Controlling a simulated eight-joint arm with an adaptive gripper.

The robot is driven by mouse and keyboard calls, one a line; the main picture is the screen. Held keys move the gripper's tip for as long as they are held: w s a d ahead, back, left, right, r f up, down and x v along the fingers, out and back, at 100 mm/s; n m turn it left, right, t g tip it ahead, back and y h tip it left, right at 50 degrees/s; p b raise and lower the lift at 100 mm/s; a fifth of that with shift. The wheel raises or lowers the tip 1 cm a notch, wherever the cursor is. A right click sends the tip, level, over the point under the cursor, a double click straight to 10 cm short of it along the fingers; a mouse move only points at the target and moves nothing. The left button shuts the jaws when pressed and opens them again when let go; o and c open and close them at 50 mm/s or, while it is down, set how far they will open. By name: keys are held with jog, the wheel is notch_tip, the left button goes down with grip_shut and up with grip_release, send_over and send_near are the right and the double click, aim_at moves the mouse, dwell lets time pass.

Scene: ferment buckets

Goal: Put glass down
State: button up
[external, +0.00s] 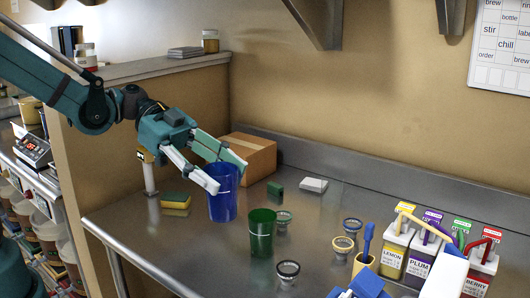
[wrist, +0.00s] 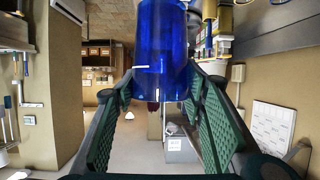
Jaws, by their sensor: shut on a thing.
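A blue glass (external: 223,198) stands upright at the left part of the steel counter (external: 330,235). My gripper (external: 229,178) is shut on it near its upper part, one finger on each side. In the external view its base is at or just above the counter; I cannot tell whether it touches. In the wrist view the blue glass (wrist: 163,50) fills the top middle between my green-padded fingers (wrist: 160,92). A green glass (external: 262,232) stands apart on the counter, to the right and nearer the camera.
A yellow-green sponge (external: 176,201) lies left of the blue glass. A cardboard box (external: 246,157) stands behind my gripper. Labelled bottles (external: 420,255) and a blue-handled brush (external: 367,240) crowd the right.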

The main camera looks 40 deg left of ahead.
jog(key=shift+w, duration=0.1)
jog(key=w+a+r+n+t+y+p, duration=0.1)
jog(key=w+a+n+t+p, duration=0.4)
jog(key=w, duration=0.9)
jog(key=w+a+r+n+t+y+p, duration=0.1)
jog(key=w+a+n+t, duration=0.15)
jog(key=w+a, duration=0.8)
jog(key=w+a+r+n+t+y+p, duration=0.2)
jog(key=w+a+n+t+y+p, duration=0.2)
jog(key=w+a, duration=1.6)
jog(key=w+n+y, duration=0.1)
jog(key=w+y, duration=0.1)
jog(key=w, duration=0.1)
jog(key=shift+w+a+r+n+t+p, duration=0.15)
jog(key=shift+a+n+t+p, duration=0.15)
jog(key=shift+n+t, duration=0.05)
jog(key=shift+f, duration=2.95)
